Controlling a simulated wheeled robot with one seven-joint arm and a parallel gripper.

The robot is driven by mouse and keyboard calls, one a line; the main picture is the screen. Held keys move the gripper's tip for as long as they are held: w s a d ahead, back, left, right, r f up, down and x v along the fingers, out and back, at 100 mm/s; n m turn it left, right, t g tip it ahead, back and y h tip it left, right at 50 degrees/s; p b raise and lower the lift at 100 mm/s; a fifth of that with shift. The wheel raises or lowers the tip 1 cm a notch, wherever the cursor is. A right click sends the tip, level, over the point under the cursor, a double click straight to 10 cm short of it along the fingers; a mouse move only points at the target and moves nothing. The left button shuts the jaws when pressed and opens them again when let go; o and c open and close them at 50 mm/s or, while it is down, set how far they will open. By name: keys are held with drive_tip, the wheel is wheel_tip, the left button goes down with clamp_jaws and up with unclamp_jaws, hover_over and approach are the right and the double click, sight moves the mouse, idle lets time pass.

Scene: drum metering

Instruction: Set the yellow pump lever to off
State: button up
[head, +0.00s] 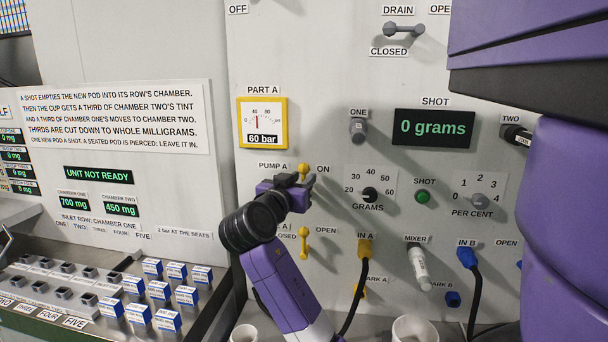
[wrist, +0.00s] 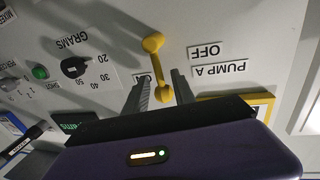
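The yellow pump lever (wrist: 155,60) is on the panel, labelled PUMP A, with ON at its upper end and OFF at its lower end. In the upside-down wrist view it points up the panel, to the ON side. Its yellow tip also shows in the head view (head: 303,168), just above my gripper (head: 300,185), which hides the rest. In the wrist view my gripper's fingers (wrist: 160,90) are open, one on each side of the lever's upper end, with narrow gaps. The OFF label (wrist: 205,52) is clear there; ON is partly behind a finger.
A second yellow lever (head: 304,242) is just below my gripper, between CLOSED and OPEN labels. The yellow-framed gauge (head: 263,123) above reads 60 bar. A grams dial (head: 370,194) is to the right. A yellow plug with a black cable (head: 364,250) is at lower right.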

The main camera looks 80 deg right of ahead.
drive_tip(key=shift+d, duration=1)
drive_tip(key=shift+c, duration=0.2)
clamp_jaws()
